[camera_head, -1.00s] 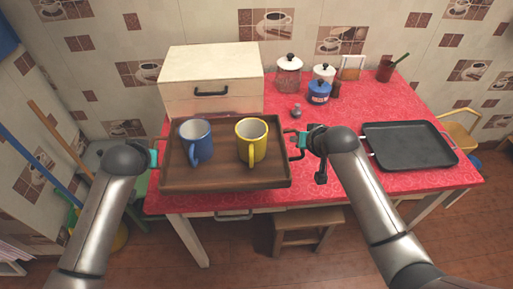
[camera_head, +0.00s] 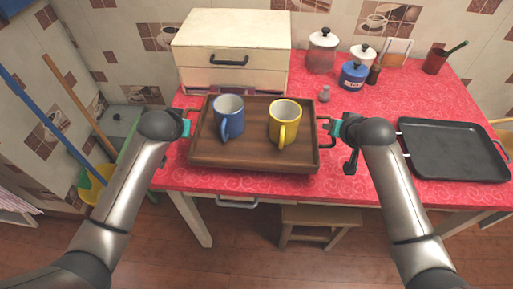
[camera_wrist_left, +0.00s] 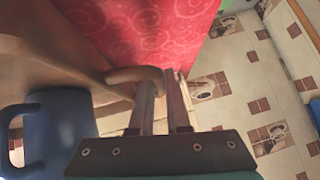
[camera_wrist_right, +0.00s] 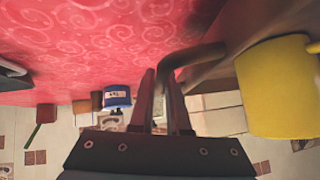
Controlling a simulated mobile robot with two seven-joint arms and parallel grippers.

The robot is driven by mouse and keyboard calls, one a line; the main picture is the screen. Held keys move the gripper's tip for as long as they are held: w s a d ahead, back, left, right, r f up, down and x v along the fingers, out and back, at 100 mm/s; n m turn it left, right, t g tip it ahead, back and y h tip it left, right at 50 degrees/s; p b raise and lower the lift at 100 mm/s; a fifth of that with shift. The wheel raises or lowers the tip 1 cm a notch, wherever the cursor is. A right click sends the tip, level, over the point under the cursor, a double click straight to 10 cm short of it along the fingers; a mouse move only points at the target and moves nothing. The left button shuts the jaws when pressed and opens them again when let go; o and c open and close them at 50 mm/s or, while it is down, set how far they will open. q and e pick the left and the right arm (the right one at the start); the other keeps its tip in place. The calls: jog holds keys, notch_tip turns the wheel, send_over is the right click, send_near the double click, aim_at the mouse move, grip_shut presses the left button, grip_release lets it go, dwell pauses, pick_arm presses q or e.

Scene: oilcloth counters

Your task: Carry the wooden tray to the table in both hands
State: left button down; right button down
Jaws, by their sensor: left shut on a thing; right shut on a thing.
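The brown wooden tray (camera_head: 254,146) is over the front left part of the red-covered table (camera_head: 372,112), roughly level. I cannot tell whether it touches the cloth. A blue mug (camera_head: 229,117) and a yellow mug (camera_head: 285,120) stand upright on it. In the head view my left gripper (camera_head: 187,127) is at the tray's left handle and my right gripper (camera_head: 331,130) at its right handle. In the left wrist view the fingers (camera_wrist_left: 163,98) are shut on a handle, beside the blue mug (camera_wrist_left: 55,130). In the right wrist view the fingers (camera_wrist_right: 164,95) are shut on the other handle.
A cream drawer box (camera_head: 232,50) stands close behind the tray. A black griddle pan (camera_head: 453,150) lies at right. A stool (camera_head: 318,222) is under the table.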

aim_at(189, 142)
pick_arm(q)
jog(key=shift+r, duration=0.15)
pick_arm(e)
jog(key=shift+r, duration=0.15)
